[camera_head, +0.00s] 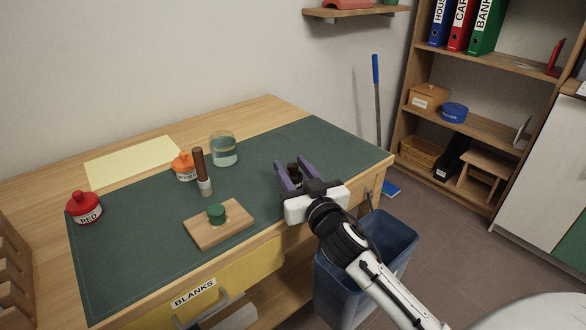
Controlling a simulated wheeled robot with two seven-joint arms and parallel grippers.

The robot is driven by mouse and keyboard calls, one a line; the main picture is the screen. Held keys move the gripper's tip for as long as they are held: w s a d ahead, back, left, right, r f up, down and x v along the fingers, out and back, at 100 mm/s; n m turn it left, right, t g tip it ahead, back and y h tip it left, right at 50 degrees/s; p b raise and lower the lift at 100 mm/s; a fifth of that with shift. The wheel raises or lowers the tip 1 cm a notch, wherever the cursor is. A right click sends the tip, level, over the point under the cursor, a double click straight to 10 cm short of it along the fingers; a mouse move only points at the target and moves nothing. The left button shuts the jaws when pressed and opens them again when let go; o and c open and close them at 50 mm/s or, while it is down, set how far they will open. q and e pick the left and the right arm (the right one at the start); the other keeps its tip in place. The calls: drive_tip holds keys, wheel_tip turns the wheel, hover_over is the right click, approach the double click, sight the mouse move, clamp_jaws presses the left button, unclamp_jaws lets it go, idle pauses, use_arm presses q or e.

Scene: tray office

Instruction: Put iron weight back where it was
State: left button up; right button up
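A small dark object (293,169), perhaps the iron weight, shows between the fingers of my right gripper (292,166). The gripper is over the right part of the green desk mat, near the desk's front edge. Its purple fingers stand apart on either side of the object. I cannot tell whether they touch it or whether it rests on the mat; the gripper partly hides it. My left gripper is not in view.
On the green mat (130,255) stand a wooden block with a green knob (216,214), a brown-handled stamp (200,172), an orange pot (183,168), a red pot (84,208) and a glass jar (223,150). A blue bin (392,235) stands below the desk's right end.

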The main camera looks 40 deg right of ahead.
drive_tip(key=shift+r, duration=0.2)
drive_tip(key=shift+s+a+f, duration=0.1)
drive_tip(key=shift+s, duration=0.2)
drive_tip(key=v, duration=1.1)
drive_tip(key=s+a+f+n+g+y, duration=0.1)
drive_tip(key=s+a+f+g+y, duration=0.1)
drive_tip(key=s+a+f, duration=0.3)
drive_tip(key=s+a+f+n+g+y, duration=0.2)
drive_tip(key=s+a+f, duration=0.3)
drive_tip(key=f, duration=0.8)
drive_tip(key=s+a+f+n+g+y, duration=0.2)
drive_tip(key=s+a+f, duration=0.4)
drive_tip(key=f, duration=0.3)
drive_tip(key=a+g+y, duration=0.1)
drive_tip(key=g, duration=0.1)
drive_tip(key=shift+a+g, duration=0.25)
drive_tip(key=shift+g, duration=0.05)
drive_tip(key=shift+f, duration=0.1)
